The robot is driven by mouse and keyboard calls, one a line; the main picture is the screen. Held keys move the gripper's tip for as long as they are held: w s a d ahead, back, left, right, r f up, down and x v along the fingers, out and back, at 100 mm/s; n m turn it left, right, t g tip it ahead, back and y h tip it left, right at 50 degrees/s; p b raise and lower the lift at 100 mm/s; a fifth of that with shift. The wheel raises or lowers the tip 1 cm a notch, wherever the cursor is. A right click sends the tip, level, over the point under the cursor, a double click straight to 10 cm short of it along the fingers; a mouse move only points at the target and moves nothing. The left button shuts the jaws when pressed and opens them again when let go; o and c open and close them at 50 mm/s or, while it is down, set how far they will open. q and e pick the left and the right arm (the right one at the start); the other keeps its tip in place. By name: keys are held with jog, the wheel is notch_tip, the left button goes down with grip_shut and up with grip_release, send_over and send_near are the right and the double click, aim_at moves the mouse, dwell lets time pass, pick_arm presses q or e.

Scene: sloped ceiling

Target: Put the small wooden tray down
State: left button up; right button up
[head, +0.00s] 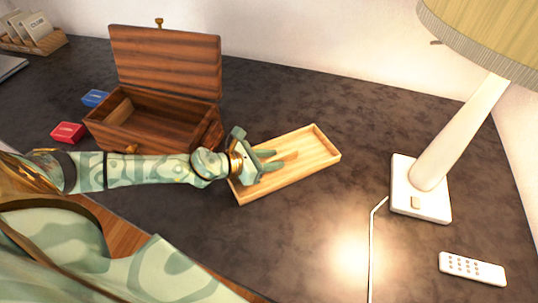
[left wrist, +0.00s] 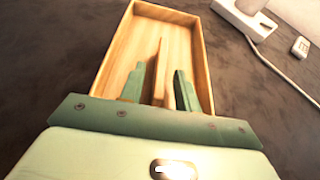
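The small wooden tray (head: 322,140) is pale, shallow and rectangular, and appears to lie flat on the dark tabletop right of the chest. It also shows in the left wrist view (left wrist: 205,72), with a thin wooden bar (left wrist: 159,66) standing along its middle. My left gripper (head: 270,160) reaches over the tray's near-left part. Its fingers in the left wrist view (left wrist: 160,82) are spread, one on each side of the bar, with gaps visible between bar and fingers. My right gripper is not in view.
An open wooden chest (head: 165,62) stands left, beside red (head: 68,132) and blue (head: 95,98) boxes. A white lamp (head: 420,205) with its cord (head: 372,245) stands right. A white remote (head: 472,268) lies at lower right. The table behind the tray is clear.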

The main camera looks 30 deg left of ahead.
pick_arm(q)
jog(key=shift+r, duration=0.3)
jog(key=v, duration=1)
jog(key=shift+s+f, duration=0.1)
jog(key=shift+s, duration=0.15)
jog(key=shift+v, duration=0.75)
jog(key=shift+p, duration=0.3)
